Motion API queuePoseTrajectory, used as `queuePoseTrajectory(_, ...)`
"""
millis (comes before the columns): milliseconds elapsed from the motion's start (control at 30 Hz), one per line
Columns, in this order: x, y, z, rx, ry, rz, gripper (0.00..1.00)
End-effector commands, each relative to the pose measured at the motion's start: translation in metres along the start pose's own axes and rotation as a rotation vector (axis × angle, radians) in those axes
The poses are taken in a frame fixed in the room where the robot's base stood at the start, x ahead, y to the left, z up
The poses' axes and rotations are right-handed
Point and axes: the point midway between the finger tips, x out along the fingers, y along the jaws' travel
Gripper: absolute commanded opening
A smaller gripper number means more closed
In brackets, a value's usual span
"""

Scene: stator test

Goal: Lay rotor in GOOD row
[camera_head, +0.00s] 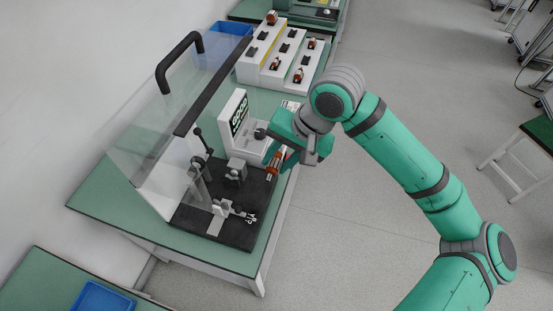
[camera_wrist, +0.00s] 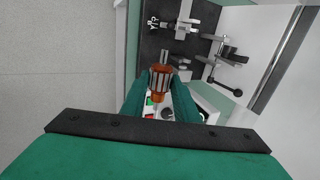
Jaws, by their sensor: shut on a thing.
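The rotor (camera_head: 274,166) has a copper-orange winding and a grey core. My gripper (camera_head: 282,154) is shut on it over the right edge of the black test base (camera_head: 225,222). In the wrist view the rotor (camera_wrist: 160,77) sticks out between the two green fingers of my gripper (camera_wrist: 160,95). A white stepped rack (camera_head: 252,77) stands farther back on the table. It has rows of black holders, some bearing rotors, and others empty. The row labels are too small to read, so I cannot tell which is the GOOD row.
A white tester with a display showing green characters (camera_head: 239,116) stands beside the gripper. A clear cover with a black handle (camera_head: 178,60) is raised at the left. Fixture posts and a lever (camera_head: 199,140) stand on the base.

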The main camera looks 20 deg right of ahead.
Motion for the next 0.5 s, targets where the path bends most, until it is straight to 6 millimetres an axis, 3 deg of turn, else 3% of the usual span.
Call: queuePoseTrajectory(500,-0.039,-0.016,-0.001,0.000,0.003,0.001,0.00)
